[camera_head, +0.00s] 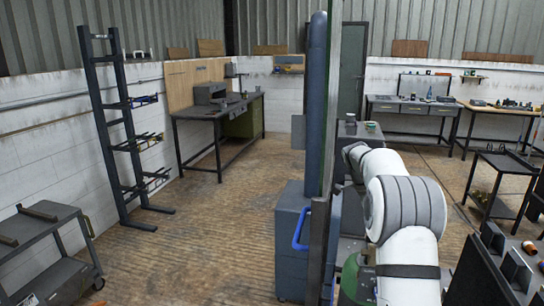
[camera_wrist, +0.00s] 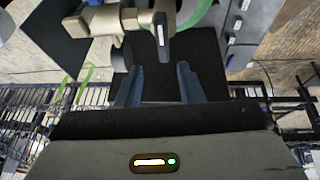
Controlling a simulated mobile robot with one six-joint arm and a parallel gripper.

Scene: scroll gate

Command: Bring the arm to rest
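My arm (camera_head: 403,215), white with grey joint covers, stands in the right half of the head view. It is bent and reaches away, to the left toward a dark upright post. My gripper does not show clearly in the head view. In the wrist view my gripper (camera_wrist: 158,75) has its two dark blue fingers apart, with nothing between them. A dark flat surface lies beyond the fingers. A tan and black jointed part (camera_wrist: 140,22) shows just past the fingertips; I cannot tell what it belongs to.
A tall dark post (camera_head: 318,110) stands close left of my arm, above a blue-grey cabinet (camera_head: 291,245). A rack (camera_head: 120,130), a workbench (camera_head: 215,116) and a cart (camera_head: 45,250) stand left. Benches (camera_head: 412,103) stand back right. Wooden floor (camera_head: 215,205) is open left of centre.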

